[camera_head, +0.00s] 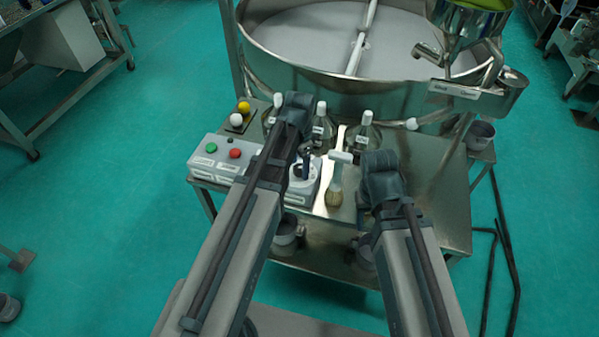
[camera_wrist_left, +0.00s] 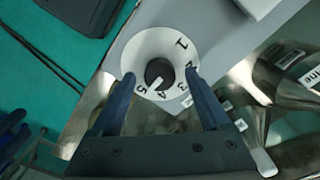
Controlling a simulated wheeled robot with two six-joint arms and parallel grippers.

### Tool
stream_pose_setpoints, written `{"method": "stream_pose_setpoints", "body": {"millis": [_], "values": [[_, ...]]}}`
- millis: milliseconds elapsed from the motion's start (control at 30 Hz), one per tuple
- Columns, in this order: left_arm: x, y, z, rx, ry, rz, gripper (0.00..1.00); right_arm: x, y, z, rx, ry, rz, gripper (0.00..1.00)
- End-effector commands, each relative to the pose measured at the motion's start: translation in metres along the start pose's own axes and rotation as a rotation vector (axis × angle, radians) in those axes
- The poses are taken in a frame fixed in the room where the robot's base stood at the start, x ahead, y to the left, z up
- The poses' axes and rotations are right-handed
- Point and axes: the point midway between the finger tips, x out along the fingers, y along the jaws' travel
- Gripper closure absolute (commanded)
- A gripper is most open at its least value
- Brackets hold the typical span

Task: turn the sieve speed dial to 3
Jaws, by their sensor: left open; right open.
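The speed dial (camera_wrist_left: 180,56) is a white disc with numbers 1 to 5 around a dark central knob (camera_wrist_left: 158,72).
A control box (camera_head: 213,168) with green and red buttons stands left of the dial. Bottles (camera_head: 362,137) stand behind, before the large round sieve (camera_head: 300,75). The table's right side (camera_head: 440,200) is clear.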

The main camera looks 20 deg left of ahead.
Motion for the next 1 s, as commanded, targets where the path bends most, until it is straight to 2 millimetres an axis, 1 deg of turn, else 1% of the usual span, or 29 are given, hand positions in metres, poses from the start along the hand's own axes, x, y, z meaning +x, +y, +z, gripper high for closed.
{"method": "stream_pose_setpoints", "body": {"millis": [33,333,367,500,567,600,767,800,1000], "values": [[0.0056,0.0000,0.0000,0.000,0.000,0.000,0.21,0.0056,-0.0006,-0.0003,-0.001,0.000,0.000,0.50],[0.0051,0.0000,0.0000,0.000,0.000,0.000,0.21,0.0051,-0.0005,-0.0003,-0.001,0.000,0.000,0.50],[0.0051,0.0000,0.0000,0.000,0.000,0.000,0.24,0.0051,-0.0005,-0.0003,-0.001,0.000,0.000,0.50],[0.0051,0.0000,0.0000,0.000,0.000,0.000,0.49,0.0051,-0.0005,-0.0003,-0.001,0.000,0.000,0.50],[0.0051,0.0000,0.0000,0.000,0.000,0.000,0.60,0.0051,-0.0005,-0.0003,-0.001,0.000,0.000,0.50],[0.0052,0.0000,0.0000,0.000,0.000,0.000,0.68,0.0051,-0.0005,-0.0003,-0.001,0.000,0.000,0.50],[0.0052,0.0000,0.0000,0.000,0.000,0.000,0.96,0.0052,-0.0005,-0.0003,-0.001,0.000,0.000,0.50],[0.0052,0.0000,0.0000,0.000,0.000,0.000,1.00,0.0052,-0.0005,-0.0003,-0.001,0.000,0.000,0.50],[0.0052,0.0000,0.0000,-0.012,0.000,0.000,1.00,0.0052,-0.0005,-0.0003,-0.001,0.000,0.000,0.50]]}}
